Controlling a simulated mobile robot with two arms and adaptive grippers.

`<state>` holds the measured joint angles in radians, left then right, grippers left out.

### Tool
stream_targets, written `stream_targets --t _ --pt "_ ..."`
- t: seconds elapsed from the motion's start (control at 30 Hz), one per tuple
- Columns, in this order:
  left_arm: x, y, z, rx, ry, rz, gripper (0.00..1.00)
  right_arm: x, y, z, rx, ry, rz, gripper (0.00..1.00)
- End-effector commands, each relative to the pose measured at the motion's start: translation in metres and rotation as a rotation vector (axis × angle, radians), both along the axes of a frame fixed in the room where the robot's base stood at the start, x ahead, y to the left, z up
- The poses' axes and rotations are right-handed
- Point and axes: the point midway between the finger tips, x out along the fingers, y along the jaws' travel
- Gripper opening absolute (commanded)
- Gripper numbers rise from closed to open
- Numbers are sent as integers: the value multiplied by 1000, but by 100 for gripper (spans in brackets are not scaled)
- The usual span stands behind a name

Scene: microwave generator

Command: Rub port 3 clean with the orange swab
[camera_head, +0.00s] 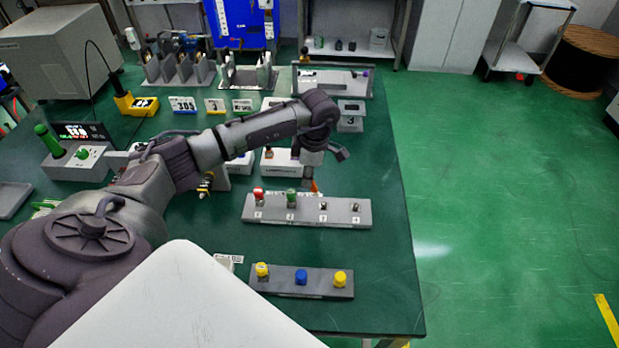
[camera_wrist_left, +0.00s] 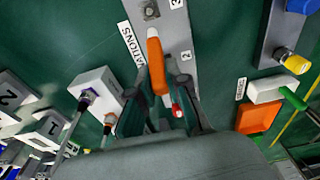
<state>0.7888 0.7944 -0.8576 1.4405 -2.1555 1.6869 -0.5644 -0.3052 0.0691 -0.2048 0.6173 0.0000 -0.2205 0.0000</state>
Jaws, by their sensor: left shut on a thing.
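My left gripper (camera_head: 315,172) is shut on the orange swab (camera_head: 314,186), which hangs above the grey port strip (camera_head: 362,213). In the left wrist view the gripper (camera_wrist_left: 168,92) holds the swab (camera_wrist_left: 156,62), whose end points toward port 3 (camera_wrist_left: 150,10). In the head view port 3 (camera_head: 323,206) is bare, and the swab's lower end appears above and apart from it, slightly left. Port 1 carries a red cap (camera_head: 258,193) and port 2 a green cap (camera_head: 291,197). Port 4 (camera_head: 355,208) is bare. My right gripper is not in view.
A grey strip (camera_head: 320,284) with yellow and blue knobs stands nearer me. Behind the port strip are white boxes (camera_head: 280,163) and racks (camera_head: 180,68). A box with a green handle (camera_head: 82,155) is at left. The table right of the strip is clear.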

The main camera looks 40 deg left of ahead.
Motion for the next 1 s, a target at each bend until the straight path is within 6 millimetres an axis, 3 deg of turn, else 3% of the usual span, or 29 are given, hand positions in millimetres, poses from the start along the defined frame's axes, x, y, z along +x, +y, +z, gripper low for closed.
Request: stream_targets --t 0.23,0.5,1.0 --pt "0 7 25 2 1 7 0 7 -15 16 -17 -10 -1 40" --pt "-1 14 48 1 1 13 0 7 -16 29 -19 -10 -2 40" --pt "-1 15 51 0 2 14 0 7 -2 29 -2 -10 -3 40"
